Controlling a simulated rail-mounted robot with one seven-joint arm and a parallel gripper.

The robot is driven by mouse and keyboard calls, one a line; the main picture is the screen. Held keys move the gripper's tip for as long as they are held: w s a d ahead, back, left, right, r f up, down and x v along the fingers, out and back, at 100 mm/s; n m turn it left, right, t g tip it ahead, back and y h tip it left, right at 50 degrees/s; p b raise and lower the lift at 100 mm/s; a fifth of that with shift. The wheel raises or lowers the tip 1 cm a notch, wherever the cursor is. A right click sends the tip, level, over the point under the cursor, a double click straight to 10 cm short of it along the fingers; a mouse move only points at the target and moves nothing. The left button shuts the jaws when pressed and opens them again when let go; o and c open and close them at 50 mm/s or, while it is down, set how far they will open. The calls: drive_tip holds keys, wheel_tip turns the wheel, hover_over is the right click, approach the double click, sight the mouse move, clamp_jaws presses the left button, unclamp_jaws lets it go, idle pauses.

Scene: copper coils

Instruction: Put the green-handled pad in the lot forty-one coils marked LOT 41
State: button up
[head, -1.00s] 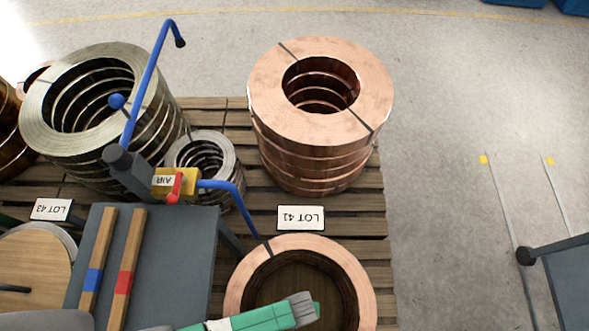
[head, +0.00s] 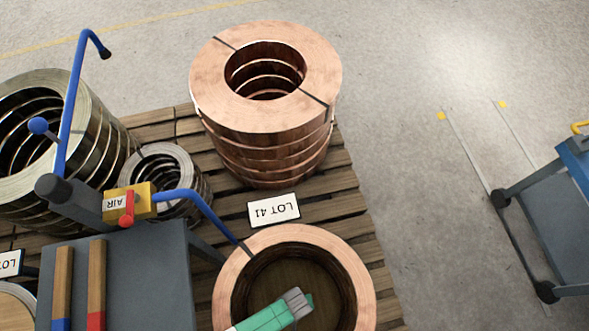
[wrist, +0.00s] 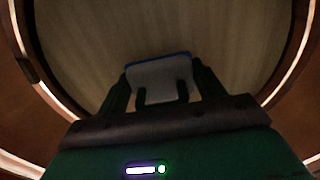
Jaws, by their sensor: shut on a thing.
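A white LOT 41 sign (head: 274,210) lies on the pallet, between a tall copper coil stack (head: 240,105) and a nearer copper coil with a wide, deep bore (head: 358,285). My gripper (head: 296,303) is over the bore of the nearer coil. In the wrist view my gripper (wrist: 160,85) points down into a round bore with a wooden floor. Its fingers are shut on a pale grey, blue-edged thing (wrist: 158,72). I see no green handle on it, and I cannot tell whether it touches the floor.
A yellow air valve (head: 130,203) with blue pipes stands left of the nearer coil, one pipe reaching its rim. A grey table (head: 130,270) holds two wooden bars. Silver coils (head: 165,180) stand beyond. The floor at right is clear up to a grey cart (head: 540,225).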

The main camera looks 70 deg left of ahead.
drive_tip(key=shift+f, duration=0.2)
drive_tip(key=o, duration=1)
drive_tip(key=shift+o, duration=0.2)
wheel_tip(320, 180, up, 12)
drive_tip(key=p, duration=0.6)
drive_tip(key=shift+s+a+r+p, duration=0.1)
drive_tip(key=shift+r+p, duration=0.15)
drive_tip(key=shift+p, duration=0.05)
